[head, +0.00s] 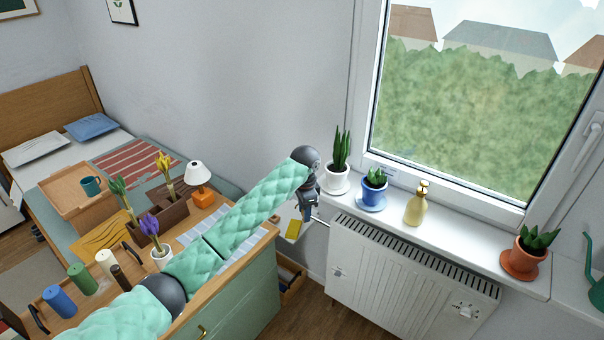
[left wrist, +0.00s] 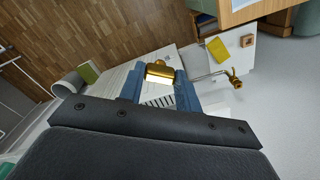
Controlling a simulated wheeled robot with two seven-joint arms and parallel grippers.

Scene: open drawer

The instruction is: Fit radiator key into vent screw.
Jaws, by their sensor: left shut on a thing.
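My left gripper (head: 307,214) is at the upper left end of the white radiator (head: 395,275), beside the window sill. In the left wrist view its blue fingers (left wrist: 160,84) are shut on a brass piece, which I take to be the radiator key (left wrist: 159,71). A thin pipe beside the fingers ends in a brass fitting (left wrist: 235,80), to the right of the key and apart from it in the picture. I cannot tell whether this fitting carries the vent screw. The key is not discernible in the head view. My right gripper is not in view.
A white surface with a yellow block (head: 293,229) lies just below my left gripper. The sill (head: 455,236) holds potted plants and a yellow bottle (head: 417,204). A wooden-topped green dresser (head: 238,300) with pots, cylinders and a lamp (head: 200,180) stands under my left arm.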

